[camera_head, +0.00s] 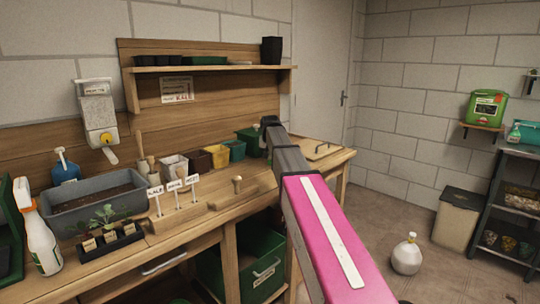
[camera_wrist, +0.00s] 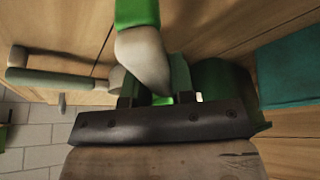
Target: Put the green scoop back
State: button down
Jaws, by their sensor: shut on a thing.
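My gripper (camera_wrist: 160,98) is shut, with green material between its fingers in the wrist view. This is the green scoop (camera_wrist: 181,76); much of it is hidden by the fingers and the dark bracket. A pale rounded piece with a green end (camera_wrist: 137,12) crosses just beyond the fingers; I cannot tell whether it belongs to the scoop. In the head view my arm reaches over the bench, and the dark end (camera_head: 268,122) is by the back board. The scoop cannot be made out clearly there.
The wooden bench (camera_head: 215,212) holds a grey soil tray (camera_head: 85,212), a spray bottle (camera_head: 38,228), seedlings (camera_head: 108,240), label stakes (camera_head: 174,197) and several small pots (camera_head: 215,156). A shelf (camera_head: 210,68) overhangs the back. A dark green crate (camera_head: 262,262) stands below.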

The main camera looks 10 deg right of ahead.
jog(key=shift+f, duration=0.4)
jog(key=c, duration=1)
grip_release()
jog(key=shift+r, duration=0.1)
jog(key=shift+r, duration=0.25)
jog(key=v, duration=1.2)
jog(key=shift+r, duration=0.3)
